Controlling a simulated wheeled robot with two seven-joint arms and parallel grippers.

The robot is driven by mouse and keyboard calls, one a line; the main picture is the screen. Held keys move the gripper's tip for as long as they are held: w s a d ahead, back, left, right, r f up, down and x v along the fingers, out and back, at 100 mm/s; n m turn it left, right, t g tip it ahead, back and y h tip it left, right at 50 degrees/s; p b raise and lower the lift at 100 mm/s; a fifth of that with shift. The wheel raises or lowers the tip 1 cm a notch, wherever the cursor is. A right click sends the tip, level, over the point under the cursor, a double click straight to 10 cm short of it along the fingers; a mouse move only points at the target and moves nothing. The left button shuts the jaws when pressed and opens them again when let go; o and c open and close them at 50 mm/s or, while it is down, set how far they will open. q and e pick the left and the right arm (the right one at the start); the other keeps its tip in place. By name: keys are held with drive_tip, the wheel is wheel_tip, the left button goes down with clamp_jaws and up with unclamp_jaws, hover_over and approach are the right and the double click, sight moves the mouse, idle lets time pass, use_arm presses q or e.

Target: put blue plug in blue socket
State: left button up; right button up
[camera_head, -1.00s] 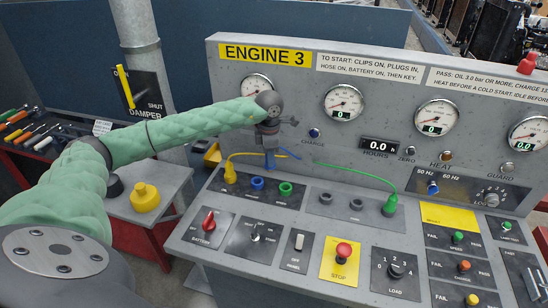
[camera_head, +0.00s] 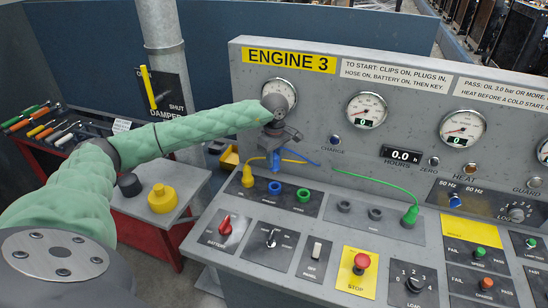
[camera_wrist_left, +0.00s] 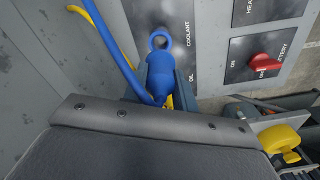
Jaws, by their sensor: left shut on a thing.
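My left gripper (camera_head: 275,152) is shut on the blue plug (camera_head: 276,162) and holds it upright above the row of sockets. The blue socket (camera_head: 274,188) is a blue ring on the sloping panel, just below the plug, with a small gap showing. In the left wrist view the blue plug (camera_wrist_left: 160,75) points toward the blue socket ring (camera_wrist_left: 158,40), its cable looping off to the left. The jaws partly hide the plug's body. My right gripper is out of view.
The yellow plug (camera_head: 248,178) stands at the left of the row, and an empty green socket (camera_head: 303,195) at the right. The green plug (camera_head: 410,214) stands farther right. The upright gauge panel (camera_head: 310,110) is close behind the gripper. A red battery switch (camera_head: 225,225) sits in front.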

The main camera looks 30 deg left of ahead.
sight(275, 173)
use_arm(q)
drive_tip(key=shift+d+f+b, duration=0.1)
drive_tip(key=shift+f+b, duration=0.25)
drive_tip(key=shift+f, duration=1.8)
drive_tip(key=shift+f+b, duration=0.3)
drive_tip(key=shift+f, duration=0.5)
drive_tip(key=shift+f+b, duration=0.45)
drive_tip(key=shift+f, duration=0.35)
drive_tip(key=shift+f+b, duration=0.25)
drive_tip(key=shift+b, duration=0.15)
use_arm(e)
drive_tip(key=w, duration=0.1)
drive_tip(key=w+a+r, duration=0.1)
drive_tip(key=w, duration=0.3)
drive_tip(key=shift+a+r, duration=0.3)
use_arm(q)
drive_tip(key=shift+f, duration=0.2)
drive_tip(key=o, duration=1)
drive_tip(key=shift+c, duration=0.2)
drive_tip(key=shift+o, duration=0.6)
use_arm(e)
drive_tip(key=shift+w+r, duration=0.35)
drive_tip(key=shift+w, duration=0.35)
